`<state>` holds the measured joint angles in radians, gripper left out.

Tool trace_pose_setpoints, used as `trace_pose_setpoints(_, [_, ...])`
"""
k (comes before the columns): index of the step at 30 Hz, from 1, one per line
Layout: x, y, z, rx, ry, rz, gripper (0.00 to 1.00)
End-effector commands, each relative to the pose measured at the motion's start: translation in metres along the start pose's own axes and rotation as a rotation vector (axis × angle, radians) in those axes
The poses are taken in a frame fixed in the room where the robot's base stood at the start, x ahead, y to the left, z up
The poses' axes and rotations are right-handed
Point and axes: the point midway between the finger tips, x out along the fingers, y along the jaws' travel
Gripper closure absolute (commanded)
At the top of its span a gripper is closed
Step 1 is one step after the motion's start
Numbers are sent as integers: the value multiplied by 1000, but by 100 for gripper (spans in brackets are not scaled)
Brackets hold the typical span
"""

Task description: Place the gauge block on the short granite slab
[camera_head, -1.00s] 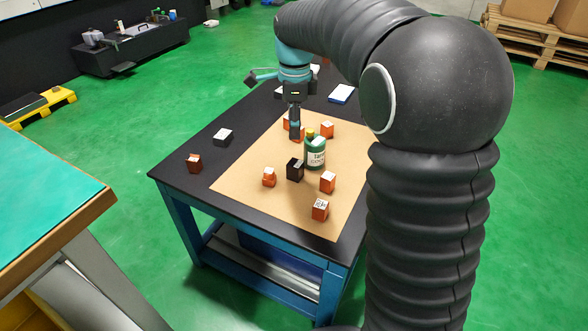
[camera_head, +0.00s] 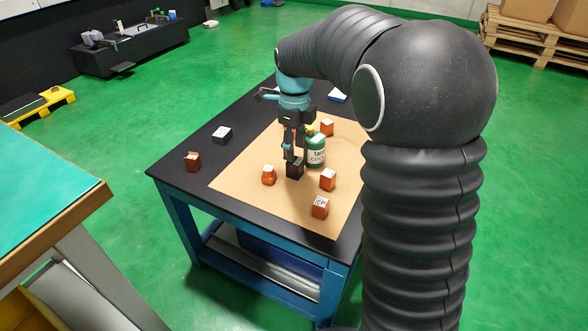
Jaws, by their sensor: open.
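My gripper (camera_head: 295,157) is open, pointing down, with its fingertips at the upper part of a small black block (camera_head: 295,171) on the tan mat. I cannot tell whether the fingers touch it. A dark grey block with a pale top (camera_head: 222,135) lies on the black table left of the mat. No part is clearly readable as the gauge block or the short granite slab; these two dark blocks differ in shape, the grey one being lower and wider. The area behind my gripper is partly hidden.
A green labelled bottle (camera_head: 316,153) stands close right of my gripper. Orange blocks (camera_head: 268,175), (camera_head: 328,179), (camera_head: 320,207) and others stand around on the mat (camera_head: 285,208). A reddish block (camera_head: 193,161) is near the table's left edge. A blue-white item (camera_head: 337,97) lies at the back.

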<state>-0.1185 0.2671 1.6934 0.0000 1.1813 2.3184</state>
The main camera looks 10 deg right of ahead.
Motion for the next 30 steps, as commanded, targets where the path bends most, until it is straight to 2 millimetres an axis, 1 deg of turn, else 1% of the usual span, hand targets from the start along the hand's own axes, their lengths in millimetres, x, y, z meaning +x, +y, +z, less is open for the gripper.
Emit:
trace_pose_setpoints(5, [10, 0, 0, 0, 1, 0, 50])
trace_pose_setpoints(12, [43, 4, -3, 0, 2, 2, 50])
trace_pose_setpoints(15, [53, 4, -3, 0, 1, 1, 50])
trace_pose_setpoints(18, [57, 3, -3, 0, 0, 0, 50])
trace_pose_setpoints(24, [57, 3, -3, -1, 0, 0, 50])
trace_pose_setpoints(25, [57, 3, -2, -1, 0, 0, 52])
trace_pose_setpoints(26, [57, 3, -3, -1, 0, 0, 60])
trace_pose_setpoints(27, [57, 3, -3, -1, 0, 0, 70])
trace_pose_setpoints(29, [57, 3, -3, -1, 0, 0, 85])
trace_pose_setpoints(30, [57, 3, -3, 0, 0, 0, 95])
